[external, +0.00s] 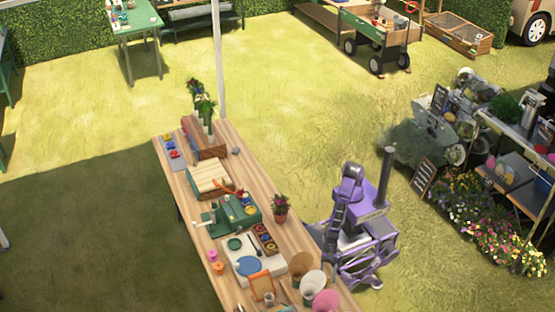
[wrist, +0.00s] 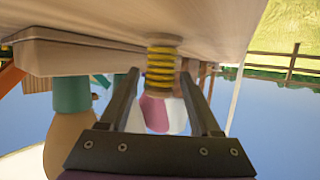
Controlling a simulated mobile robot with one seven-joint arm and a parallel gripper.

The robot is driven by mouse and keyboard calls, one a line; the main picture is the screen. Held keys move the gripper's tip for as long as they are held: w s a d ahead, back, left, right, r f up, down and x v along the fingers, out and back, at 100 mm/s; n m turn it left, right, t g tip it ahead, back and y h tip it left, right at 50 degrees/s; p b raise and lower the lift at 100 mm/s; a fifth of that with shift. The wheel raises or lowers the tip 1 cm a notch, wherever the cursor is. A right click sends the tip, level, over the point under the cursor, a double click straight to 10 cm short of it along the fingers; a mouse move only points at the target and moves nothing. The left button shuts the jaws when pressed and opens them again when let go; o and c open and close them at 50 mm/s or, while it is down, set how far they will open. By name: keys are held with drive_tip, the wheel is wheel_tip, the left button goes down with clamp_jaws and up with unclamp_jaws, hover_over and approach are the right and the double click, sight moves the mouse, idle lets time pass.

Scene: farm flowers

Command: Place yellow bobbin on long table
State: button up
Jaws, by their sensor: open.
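The wrist view is upside down, with the table at the top and the sky below. The yellow bobbin (wrist: 161,66), yellow thread between pale wooden ends, appears upright against the pale tabletop of the long table (wrist: 215,22). My gripper (wrist: 160,73) is open, with one dark finger on each side of the bobbin in the picture; I see no clear contact. Whether the bobbin is fully between the fingertips or just beyond them I cannot tell. In the external view the long wooden table (external: 170,170) runs diagonally, and I cannot make out the yellow bobbin or my gripper there.
A pale slab (wrist: 75,55) lies close to the bobbin. Pink-and-white and teal objects show behind the fingers. The external view shows a potted plant (external: 281,208), a green machine (external: 236,215), pink and orange bobbins (external: 218,268) and pots (external: 313,285) crowding the table.

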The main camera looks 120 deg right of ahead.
drive_tip(key=v, duration=1.2)
